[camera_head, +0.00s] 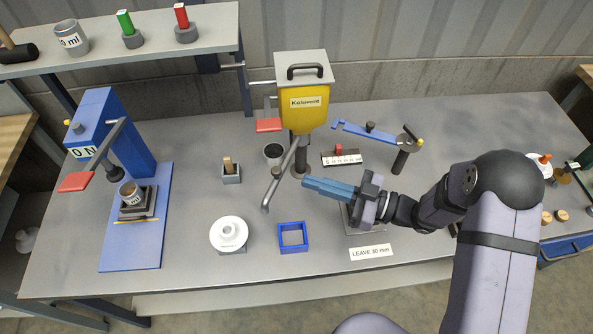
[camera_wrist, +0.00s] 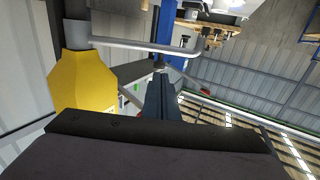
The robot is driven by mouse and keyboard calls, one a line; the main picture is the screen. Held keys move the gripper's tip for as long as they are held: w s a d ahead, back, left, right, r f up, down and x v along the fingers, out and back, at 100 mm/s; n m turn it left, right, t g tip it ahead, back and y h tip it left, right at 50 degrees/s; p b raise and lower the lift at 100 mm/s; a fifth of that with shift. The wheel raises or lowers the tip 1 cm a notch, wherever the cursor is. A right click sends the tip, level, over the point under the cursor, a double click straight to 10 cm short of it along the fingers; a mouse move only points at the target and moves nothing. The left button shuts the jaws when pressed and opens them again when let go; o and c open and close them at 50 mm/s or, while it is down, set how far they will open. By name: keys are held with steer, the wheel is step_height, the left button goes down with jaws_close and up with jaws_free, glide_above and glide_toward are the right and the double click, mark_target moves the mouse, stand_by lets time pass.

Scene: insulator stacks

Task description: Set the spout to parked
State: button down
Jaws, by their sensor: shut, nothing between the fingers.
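The spout (camera_head: 280,178) is a grey tube under the yellow Koluvent dispenser (camera_head: 303,108). In the head view it points down and left over the table, with its bent tip near the front. In the wrist view the spout (camera_wrist: 135,44) crosses the upper part, beside the yellow dispenser body (camera_wrist: 83,85). My gripper (camera_head: 305,185) has blue fingers, shut with nothing between them. It is just right of the spout in the head view; I cannot tell whether it touches. The fingers also show in the wrist view (camera_wrist: 161,82). No parked mark on the spout is readable.
A blue square frame (camera_head: 293,237) and a white round flanged piece (camera_head: 229,234) stand in front of the spout. A blue press (camera_head: 120,130) with a red-ended lever is at left. A post with a blue arm (camera_head: 365,132) stands behind my gripper. A small label reads LEAVE 30 mm (camera_head: 371,253).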

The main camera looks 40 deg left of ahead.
mark_target(280, 174)
steer(key=shift+p+x, duration=1.05)
steer(key=shift+x, duration=1.4)
steer(key=shift+s+a+m+t, duration=0.7)
steer(key=shift+a+t, duration=0.2)
steer(key=shift+t, duration=0.2)
steer(key=a+m+t+h+b, duration=0.2)
steer(key=a+m+t+b, duration=0.7)
steer(key=a+t, duration=0.5)
steer(key=shift+w+a+h+b, duration=0.15)
steer(key=shift+a+h+b, duration=0.15)
steer(key=shift+a+b, duration=0.6)
